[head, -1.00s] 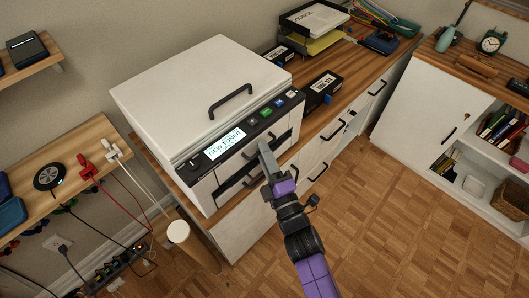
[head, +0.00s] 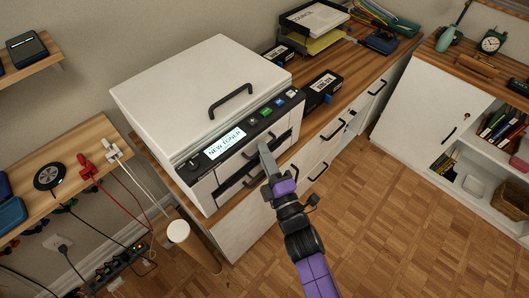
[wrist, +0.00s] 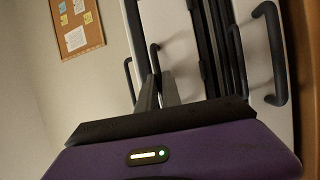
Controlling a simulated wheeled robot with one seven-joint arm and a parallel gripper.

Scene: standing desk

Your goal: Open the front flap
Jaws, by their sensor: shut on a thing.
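The white printer (head: 190,90) stands on the left end of the wooden desk. Its front flap (head: 231,167) is a white panel below the control strip and looks closed. A dark handle (head: 250,154) sits on the flap. My gripper (head: 264,147) reaches up from below right, with its grey fingers against the printer's front, shut on what appears to be the flap's handle. The fingers hide part of the handle. In the wrist view, the fingers (wrist: 159,92) meet a dark handle (wrist: 153,58) on a white panel.
The printer's screen (head: 225,143) reads "NEW TONER". The lid has its own dark handle (head: 230,101). A toner box (head: 322,88) lies right of the printer. Drawer handles (head: 318,171) stick out below the desk edge. The parquet floor (head: 390,220) at right is clear.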

